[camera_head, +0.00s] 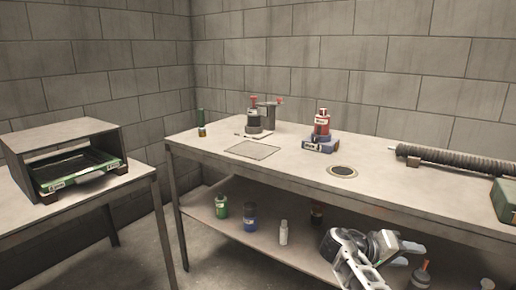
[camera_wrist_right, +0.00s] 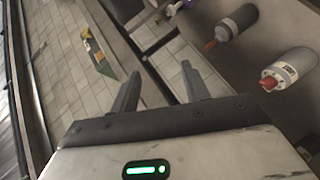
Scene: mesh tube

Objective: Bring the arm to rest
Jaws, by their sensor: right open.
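My right gripper (camera_head: 408,254) is at the lower right of the head view, in front of the workbench (camera_head: 215,150) and below the level of its top. It is open. The right wrist view shows its two fingers (camera_wrist_right: 160,84) spread apart with nothing between them. Two bottles, a grey one with a red tip (camera_wrist_right: 237,22) and a pale one with a red cap (camera_wrist_right: 290,70), lie to the right of the fingers in that view, apart from them. My left gripper is not in view.
A ribbed dark tube (camera_head: 460,161) lies at the bench's right. A red bottle (camera_head: 322,122) stands on a blue box (camera_head: 320,145); a mesh square (camera_head: 253,149) lies flat nearby. Several bottles stand on the lower shelf (camera_head: 265,235). A side table (camera_head: 90,195) carries an open-fronted box (camera_head: 62,145).

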